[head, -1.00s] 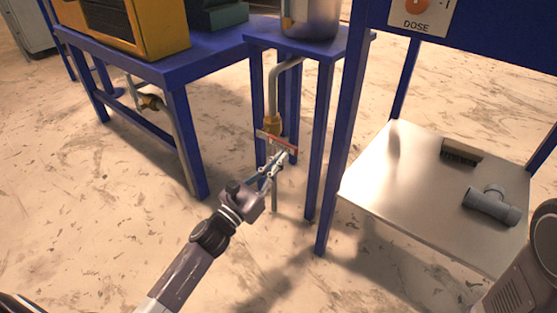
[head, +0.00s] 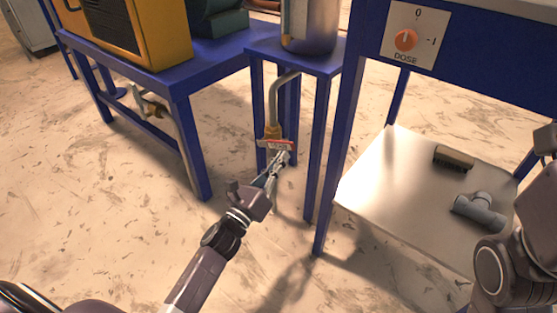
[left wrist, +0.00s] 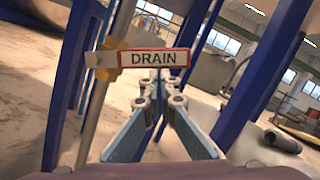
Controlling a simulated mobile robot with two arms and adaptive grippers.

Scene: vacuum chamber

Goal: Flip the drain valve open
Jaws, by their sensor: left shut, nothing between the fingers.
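The drain valve has a brass body (head: 272,131) on a bent pipe under the small blue stand. Its flat red-and-white handle (head: 276,145) lies crosswise, almost level in the head view. In the left wrist view the handle's label (left wrist: 153,59) reads DRAIN, and the brass part (left wrist: 108,48) is to its left. My left gripper (head: 283,156) is shut and empty, its tips just below the handle's right half. In the left wrist view the closed fingertips (left wrist: 158,84) are under the label; I cannot tell whether they touch it. My right gripper is not in view.
A metal vessel (head: 309,25) stands on the small blue stand (head: 312,62). Blue legs flank the pipe (head: 273,98). Another valve (head: 153,106) is under the left table.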

